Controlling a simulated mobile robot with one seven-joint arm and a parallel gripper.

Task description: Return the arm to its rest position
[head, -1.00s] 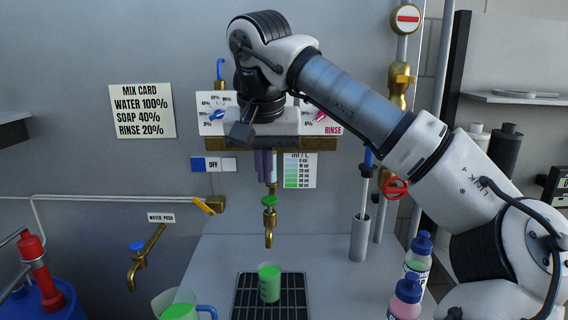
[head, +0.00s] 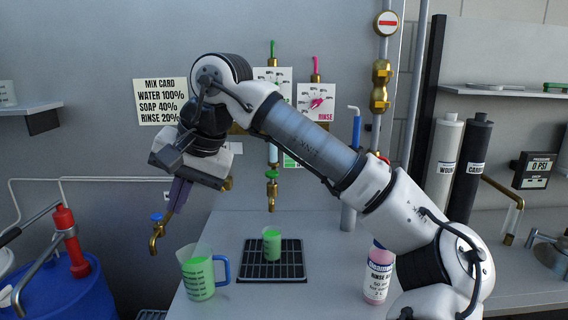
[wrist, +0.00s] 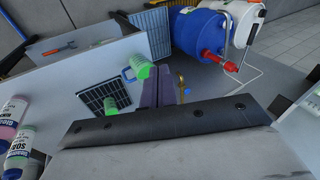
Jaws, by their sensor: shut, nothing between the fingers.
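My gripper (head: 178,194) hangs at the left end of my arm, in front of the wall, above and left of the bench. Its purple fingers are closed together with nothing between them, and they also show in the wrist view (wrist: 157,92). They overlap the brass tap behind them in the head view. My arm reaches from the lower right up to a bend and down to the gripper. A small beaker of green liquid (head: 272,244) stands on the black drain grate (head: 258,270). A jug of green liquid with a blue handle (head: 197,275) stands left of the grate.
A pink rinse bottle (head: 378,275) stands on the bench near my arm. A blue drum (head: 75,295) with a red pump (head: 68,235) is at the lower left. A brass tap with a blue handle (head: 156,235) projects from the wall. Two tall cylinders stand at right.

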